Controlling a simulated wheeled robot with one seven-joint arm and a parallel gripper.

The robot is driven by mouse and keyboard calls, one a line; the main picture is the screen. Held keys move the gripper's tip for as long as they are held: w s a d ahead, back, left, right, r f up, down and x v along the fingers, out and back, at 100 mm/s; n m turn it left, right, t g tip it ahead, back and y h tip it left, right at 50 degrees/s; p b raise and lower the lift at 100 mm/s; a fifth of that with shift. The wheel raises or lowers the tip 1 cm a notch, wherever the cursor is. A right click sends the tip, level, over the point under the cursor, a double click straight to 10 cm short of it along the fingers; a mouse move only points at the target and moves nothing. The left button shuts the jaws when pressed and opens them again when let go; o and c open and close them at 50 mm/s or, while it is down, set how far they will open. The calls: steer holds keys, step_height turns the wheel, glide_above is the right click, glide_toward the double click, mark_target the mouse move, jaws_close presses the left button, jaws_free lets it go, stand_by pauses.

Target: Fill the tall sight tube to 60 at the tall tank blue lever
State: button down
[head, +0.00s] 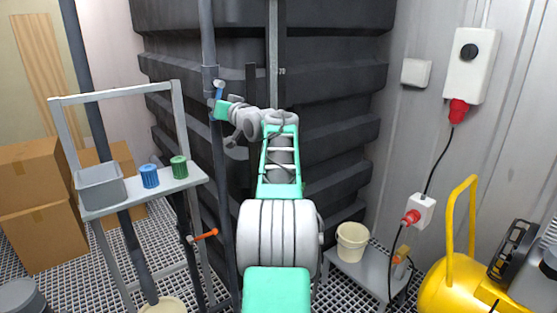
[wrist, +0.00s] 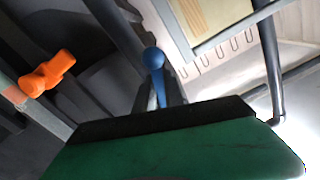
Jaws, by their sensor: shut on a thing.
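The tall tank (head: 335,75) is black and ribbed and fills the back of the head view. A narrow upright sight tube (head: 273,45) runs down its front, with a small mark reading about 20 beside it. My arm hides its lower part, and I cannot make out a liquid level. The blue lever (head: 219,92) is on the grey upright pipe left of the tube. My gripper (head: 220,104) is at this lever. In the wrist view the lever's round blue knob (wrist: 153,60) shows between the fingers (wrist: 160,95), which are shut on it.
An orange lever (head: 206,235) sits lower on the pipework. A grey stand (head: 190,180) carries a grey bin (head: 100,185), a blue can (head: 149,176) and a green can (head: 179,166). A cream bucket (head: 352,245) and yellow machine (head: 450,280) are at right.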

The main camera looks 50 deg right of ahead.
steer(key=shift+w+a+r+m+p, duration=0.15)
steer(key=shift+a+r+m+p, duration=0.25)
steer(key=shift+m, duration=0.5)
steer(key=shift+a+f+m, duration=0.15)
steer(key=shift+a+m, duration=0.15)
steer(key=shift+m, duration=0.2)
steer(key=shift+w+a+r+m+p, duration=0.1)
steer(key=shift+a+r+m+p, duration=0.1)
steer(key=shift+r+m+p, duration=0.3)
steer(key=shift+w+a+r+m+p, duration=0.1)
steer(key=shift+a+r+m+p, duration=0.1)
steer(key=shift+m+p, duration=0.45)
steer(key=r+m+p, duration=0.1)
steer(key=m+p, duration=0.2)
steer(key=a+r+m+p, duration=0.1)
steer(key=r+m+p, duration=0.1)
steer(key=m+p, duration=0.1)
steer(key=a+r+m+p, duration=0.1)
steer(key=m+p, duration=0.2)
steer(key=p, duration=0.1)
steer(key=shift+w+r+m, duration=0.15)
steer(key=shift+w+m, duration=0.1)
steer(key=shift+m, duration=0.1)
steer(key=c, duration=1.4)
jaws_free()
